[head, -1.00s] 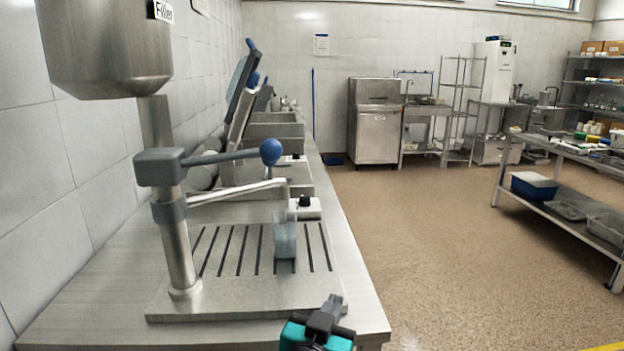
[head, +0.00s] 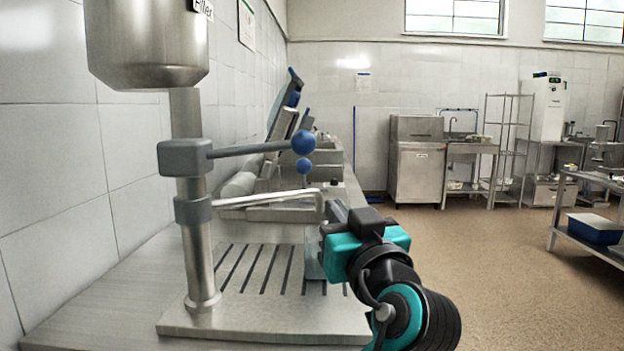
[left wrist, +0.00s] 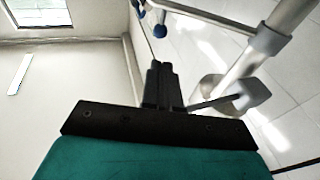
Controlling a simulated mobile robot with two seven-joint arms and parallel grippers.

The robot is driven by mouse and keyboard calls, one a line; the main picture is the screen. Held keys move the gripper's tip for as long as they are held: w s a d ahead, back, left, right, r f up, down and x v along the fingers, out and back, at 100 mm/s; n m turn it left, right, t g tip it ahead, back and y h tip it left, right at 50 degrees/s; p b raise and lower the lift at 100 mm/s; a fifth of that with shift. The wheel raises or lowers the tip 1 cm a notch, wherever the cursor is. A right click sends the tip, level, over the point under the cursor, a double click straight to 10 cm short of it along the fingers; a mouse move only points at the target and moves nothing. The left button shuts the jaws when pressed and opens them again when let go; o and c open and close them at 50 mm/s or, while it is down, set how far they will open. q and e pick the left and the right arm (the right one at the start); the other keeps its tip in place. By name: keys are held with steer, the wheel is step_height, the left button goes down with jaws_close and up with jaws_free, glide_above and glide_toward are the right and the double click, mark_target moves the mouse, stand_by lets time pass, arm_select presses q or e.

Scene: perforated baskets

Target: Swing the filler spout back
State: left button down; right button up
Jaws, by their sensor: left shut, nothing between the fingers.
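The filler has a steel hopper (head: 150,45) on a column (head: 201,255) at the left. Its thin silver filler spout (head: 262,200) runs right from the lower grey collar (head: 193,209) and bends down at its tip. A lever with a blue ball (head: 303,142) is above it. My left gripper (head: 335,212) is shut and empty, with its fingers close beside the spout's bent tip on the right; I cannot tell if they touch. In the left wrist view, the shut fingers (left wrist: 160,85) show below a thin pipe that looks like the spout (left wrist: 205,16). My right gripper is not in view.
A translucent container (head: 313,262) stands on the slotted tray (head: 240,318), partly hidden by my gripper. Other machines with blue-ended handles (head: 292,98) stand farther along the counter. A tiled wall (head: 50,160) is close on the left. Open floor lies to the right.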

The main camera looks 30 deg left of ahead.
arm_select(q)
steer(key=p, duration=0.4)
glide_toward(306, 170)
steer(key=p+x, duration=0.1)
steer(key=x, duration=0.4)
steer(key=shift+w+a+r+p, duration=0.1)
steer(key=shift+a+r+p, duration=0.1)
steer(key=shift+p, duration=0.15)
steer(key=shift+w+a, duration=0.45)
steer(key=shift+a, duration=0.05)
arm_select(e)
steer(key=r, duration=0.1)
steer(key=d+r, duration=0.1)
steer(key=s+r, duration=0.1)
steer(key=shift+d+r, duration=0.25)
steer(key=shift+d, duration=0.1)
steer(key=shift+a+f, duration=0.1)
